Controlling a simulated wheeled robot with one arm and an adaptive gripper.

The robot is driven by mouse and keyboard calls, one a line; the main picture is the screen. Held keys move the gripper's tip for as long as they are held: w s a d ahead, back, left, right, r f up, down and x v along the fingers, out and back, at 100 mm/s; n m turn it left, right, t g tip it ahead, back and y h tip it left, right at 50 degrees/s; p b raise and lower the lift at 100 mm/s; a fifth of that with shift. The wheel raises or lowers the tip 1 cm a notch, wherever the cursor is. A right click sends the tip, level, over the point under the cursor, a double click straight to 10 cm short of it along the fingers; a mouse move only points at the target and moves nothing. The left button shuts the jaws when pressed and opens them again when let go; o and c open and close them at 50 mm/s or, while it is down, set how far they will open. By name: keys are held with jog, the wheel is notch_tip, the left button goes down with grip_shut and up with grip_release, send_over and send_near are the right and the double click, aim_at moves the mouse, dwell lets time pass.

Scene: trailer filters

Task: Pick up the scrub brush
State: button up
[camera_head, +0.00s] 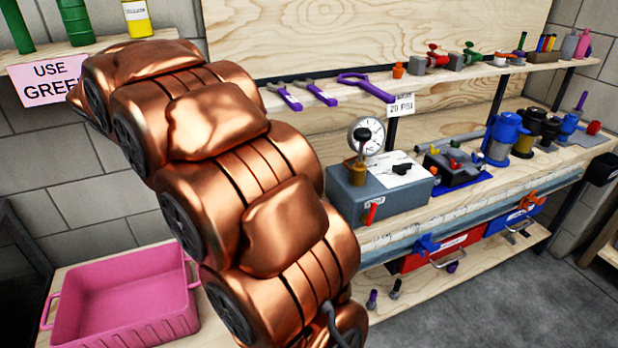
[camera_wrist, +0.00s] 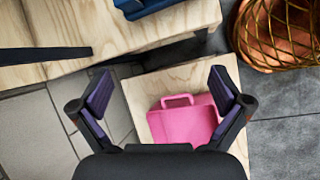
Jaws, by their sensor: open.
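I cannot make out the scrub brush for certain in either view. Small purple and dark tools (camera_head: 372,299) stand on the low shelf in the head view, too small to tell what they are. My gripper (camera_wrist: 161,85) shows in the wrist view, its two purple-padded fingers wide apart with nothing between them. It hangs above a pink tub (camera_wrist: 185,122), which lies beyond the fingers. In the head view my copper-coloured arm covers the middle, and the gripper is out of sight there.
The pink tub also shows in the head view (camera_head: 125,297) on a low wooden surface at the left. A workbench (camera_head: 450,207) carries a grey gauge box (camera_head: 370,195), pumps and fittings. Purple-handled tools (camera_head: 366,86) lie on the upper shelf. Grey floor (camera_head: 500,300) is clear at right.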

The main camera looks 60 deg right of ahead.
jog(key=w+d+f+n+g+h+b, duration=0.1)
jog(key=w+d+f+n+h+b, duration=0.2)
jog(key=w+d, duration=0.5)
jog(key=w+d+f+n+g+h+b, duration=0.15)
jog(key=w+d+b, duration=0.3)
jog(key=d, duration=0.65)
jog(key=s+d+f, duration=0.1)
jog(key=s+d, duration=0.1)
jog(key=d, duration=0.1)
jog(key=s+d+f+g+b, duration=0.1)
jog(key=s+d, duration=0.1)
jog(key=d, duration=0.1)
jog(key=s+d+f+m+g+b, duration=0.1)
jog(key=s+d+f, duration=0.1)
jog(key=d, duration=0.1)
jog(key=shift+d, duration=0.2)
jog(key=shift+g+x, duration=0.25)
jog(key=shift+x, duration=1.2)
jog(key=shift+r+b+x, duration=0.2)
jog(key=shift+b+x, duration=0.2)
jog(key=shift+x, duration=0.95)
jog(key=shift+r+b+x, duration=0.2)
jog(key=shift+b+x, duration=0.15)
jog(key=shift+x, duration=1)
jog(key=shift+s+d, duration=0.1)
jog(key=c, duration=1.2)
